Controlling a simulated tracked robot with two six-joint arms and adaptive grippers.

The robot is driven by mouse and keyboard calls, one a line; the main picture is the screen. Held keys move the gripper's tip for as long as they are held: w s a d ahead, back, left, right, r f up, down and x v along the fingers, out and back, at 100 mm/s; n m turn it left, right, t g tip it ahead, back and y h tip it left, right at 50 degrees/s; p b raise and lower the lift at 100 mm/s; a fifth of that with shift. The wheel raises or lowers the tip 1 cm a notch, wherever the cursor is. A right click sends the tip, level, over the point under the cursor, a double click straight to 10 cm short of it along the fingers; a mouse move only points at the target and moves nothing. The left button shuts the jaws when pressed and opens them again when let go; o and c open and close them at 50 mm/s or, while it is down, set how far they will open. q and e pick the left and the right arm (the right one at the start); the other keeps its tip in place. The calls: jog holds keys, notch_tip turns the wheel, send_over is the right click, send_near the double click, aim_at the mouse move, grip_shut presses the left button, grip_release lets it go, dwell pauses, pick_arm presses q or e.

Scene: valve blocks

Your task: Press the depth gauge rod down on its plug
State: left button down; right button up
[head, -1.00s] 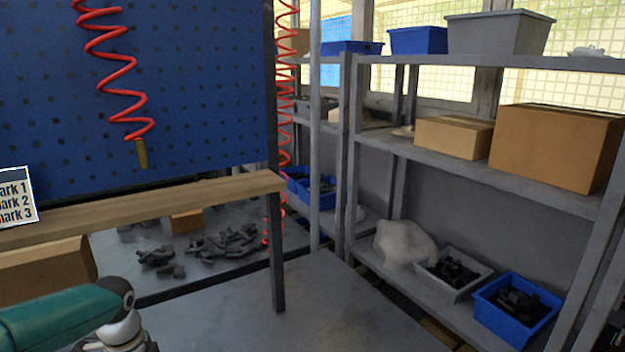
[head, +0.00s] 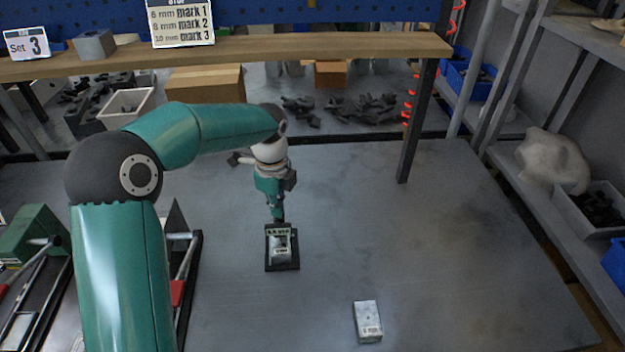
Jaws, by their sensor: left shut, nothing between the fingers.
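A small light-grey block with a white label strip (head: 281,243) sits in a black holder (head: 283,267) on the grey bench. My left gripper (head: 279,218) points down at the far edge of this holder. Its fingers are together with nothing seen between them. I cannot tell whether the fingertips touch the holder or something on it. The depth gauge rod and its plug are too small or hidden to make out. My right gripper is not in view.
A second grey block (head: 367,321) lies at the front, clear of the holder. A sign with mark depths (head: 181,22), a "Set 3" card (head: 26,43) and a grey block (head: 95,44) stand on the wooden shelf. Green equipment (head: 30,240) is at left. The bench's right side is free.

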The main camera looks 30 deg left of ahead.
pick_arm(q)
jog(key=shift+f, duration=1.25)
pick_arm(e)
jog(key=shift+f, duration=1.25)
pick_arm(q)
jog(key=shift+r+p, duration=1.3)
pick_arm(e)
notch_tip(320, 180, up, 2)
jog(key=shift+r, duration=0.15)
pick_arm(q)
jog(key=shift+r, duration=0.25)
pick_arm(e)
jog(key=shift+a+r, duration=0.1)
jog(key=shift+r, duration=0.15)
